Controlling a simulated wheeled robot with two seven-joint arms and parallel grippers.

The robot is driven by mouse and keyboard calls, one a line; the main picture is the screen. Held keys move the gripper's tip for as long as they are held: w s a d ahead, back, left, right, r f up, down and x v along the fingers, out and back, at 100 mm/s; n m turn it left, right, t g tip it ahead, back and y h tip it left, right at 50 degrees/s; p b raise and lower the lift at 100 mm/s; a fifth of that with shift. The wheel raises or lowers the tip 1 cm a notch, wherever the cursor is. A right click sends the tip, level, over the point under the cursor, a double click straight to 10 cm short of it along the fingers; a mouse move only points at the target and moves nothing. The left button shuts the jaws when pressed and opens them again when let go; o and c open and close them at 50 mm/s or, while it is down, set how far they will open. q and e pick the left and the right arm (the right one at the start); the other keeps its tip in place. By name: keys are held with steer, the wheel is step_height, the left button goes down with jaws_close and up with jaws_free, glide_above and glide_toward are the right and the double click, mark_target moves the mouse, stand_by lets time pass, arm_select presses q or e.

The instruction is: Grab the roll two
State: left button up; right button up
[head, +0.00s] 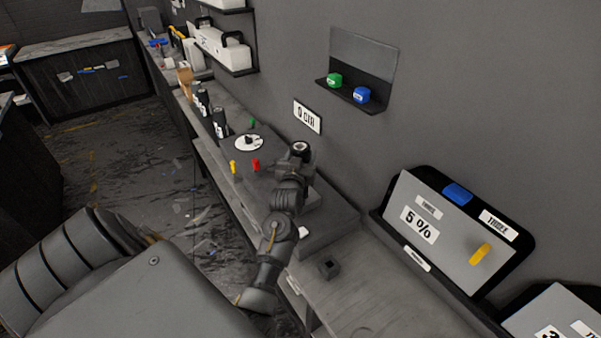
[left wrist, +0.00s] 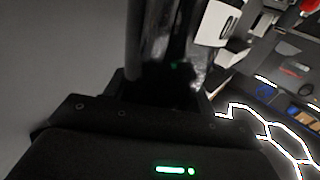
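Two black rolls with white labels stand upright on the long bench in the head view, a farther one (head: 202,101) and a nearer one (head: 220,123). I cannot read their labels, so I cannot tell which is roll two. My left gripper (head: 299,152) is above the bench, to the right of the rolls and apart from them. A pale ring with a dark centre shows at its end. The left wrist view shows dark, shiny upright shapes at the gripper (left wrist: 165,45); I cannot tell fingers from a held thing. My right gripper is out of view.
A white disc (head: 249,143) with a yellow peg (head: 233,167) and a red peg (head: 256,165) is left of my gripper. A wall shelf (head: 350,95) holds green and blue blocks. A "5 %" panel (head: 440,235) leans at right. The near bench top (head: 370,300) is mostly clear.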

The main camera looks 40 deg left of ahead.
arm_select(q)
steer(key=shift+w+f, duration=0.15)
steer(key=shift+w, duration=0.05)
steer(key=c, duration=0.5)
steer(key=shift+s, duration=0.1)
steer(key=c, duration=0.4)
steer(key=shift+c, duration=0.4)
